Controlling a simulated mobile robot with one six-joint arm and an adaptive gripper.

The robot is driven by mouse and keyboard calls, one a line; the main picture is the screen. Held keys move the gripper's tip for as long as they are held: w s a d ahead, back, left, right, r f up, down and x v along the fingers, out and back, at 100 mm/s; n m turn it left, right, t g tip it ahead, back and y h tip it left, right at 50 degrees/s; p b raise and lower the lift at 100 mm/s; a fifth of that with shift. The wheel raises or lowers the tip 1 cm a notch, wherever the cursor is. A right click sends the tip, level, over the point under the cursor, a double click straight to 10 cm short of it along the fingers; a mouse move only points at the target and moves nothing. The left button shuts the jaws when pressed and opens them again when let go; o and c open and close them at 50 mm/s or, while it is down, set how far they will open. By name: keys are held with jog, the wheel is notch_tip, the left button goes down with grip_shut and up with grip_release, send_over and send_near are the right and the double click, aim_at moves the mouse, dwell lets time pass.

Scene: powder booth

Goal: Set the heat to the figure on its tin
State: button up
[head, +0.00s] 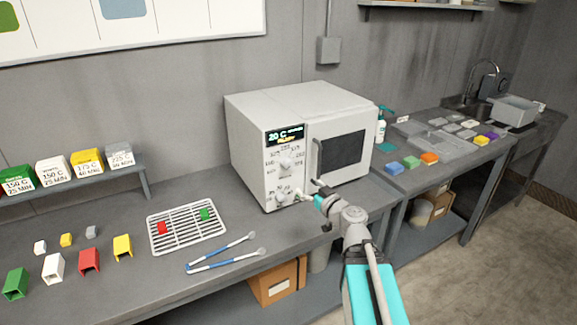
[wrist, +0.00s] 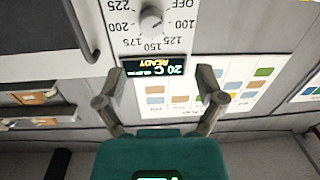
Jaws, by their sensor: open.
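The white oven (head: 290,140) stands on the bench with its door shut. Its display (head: 285,135) reads 20 C and READY. The heat dial (head: 286,162) is below the display, with a second dial (head: 282,193) lower. The wrist view shows the heat dial (wrist: 151,20) upside down, marked OFF to 225; its pointer is unclear. My gripper (head: 316,192) is open and empty in front of the panel, touching no dial that I can see. On the left shelf are the green tin (head: 18,181), white tin (head: 55,170), yellow tin (head: 88,163), reading 175 C, and grey tin (head: 120,157).
A wire rack (head: 187,228) holds a red and a green piece. Blue-handled tongs (head: 225,253) lie beside it. Several coloured brackets stand at the front left. The oven's door handle (head: 318,158) juts out beside the dials. A right bench (head: 430,170) holds blocks and trays.

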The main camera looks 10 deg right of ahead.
aim_at(291, 166)
jog(key=shift+w+d+r+t+h, duration=0.1)
jog(key=shift+d+r+t+h, duration=0.2)
jog(key=shift+d+h, duration=0.15)
jog(key=shift+w, duration=0.15)
jog(key=shift+x, duration=6.75)
jog(key=shift+a, duration=0.1)
jog(key=c, duration=1.2)
jog(key=shift+o, duration=0.2)
